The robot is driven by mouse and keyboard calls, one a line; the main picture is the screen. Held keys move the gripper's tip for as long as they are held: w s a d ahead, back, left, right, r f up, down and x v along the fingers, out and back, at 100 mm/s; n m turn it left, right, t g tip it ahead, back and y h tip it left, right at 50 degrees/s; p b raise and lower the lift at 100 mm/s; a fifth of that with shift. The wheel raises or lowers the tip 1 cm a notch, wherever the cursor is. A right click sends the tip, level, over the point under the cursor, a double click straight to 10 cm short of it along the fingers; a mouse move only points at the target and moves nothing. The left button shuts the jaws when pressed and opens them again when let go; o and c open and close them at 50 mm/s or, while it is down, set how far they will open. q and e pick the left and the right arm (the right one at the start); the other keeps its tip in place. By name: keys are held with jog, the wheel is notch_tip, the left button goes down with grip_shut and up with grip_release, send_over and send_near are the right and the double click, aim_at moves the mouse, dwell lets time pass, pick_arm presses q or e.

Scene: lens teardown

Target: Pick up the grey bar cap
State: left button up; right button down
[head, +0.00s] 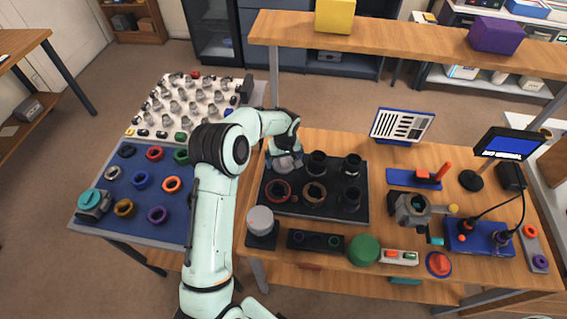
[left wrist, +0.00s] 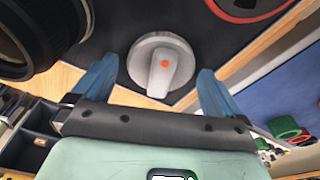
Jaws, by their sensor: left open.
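The grey bar cap (left wrist: 150,62) is a round grey disc with a raised bar and an orange dot. It lies on the dark mat (left wrist: 118,18) near the mat's edge. My left gripper (left wrist: 157,72) is open, with one blue finger on each side of the cap and a gap to it on both sides. In the head view my left gripper (head: 284,158) is over the back left corner of the dark mat (head: 330,212), and it partly hides the cap there. My right gripper is not in view.
Black lens barrels (head: 317,163) stand on the mat close to the right of my left gripper. A red ring (head: 278,190) and a tan ring (head: 314,192) lie in front. A wooden shelf (head: 400,35) crosses above the back of the table.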

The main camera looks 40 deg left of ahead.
pick_arm(q)
jog(key=c, duration=0.9)
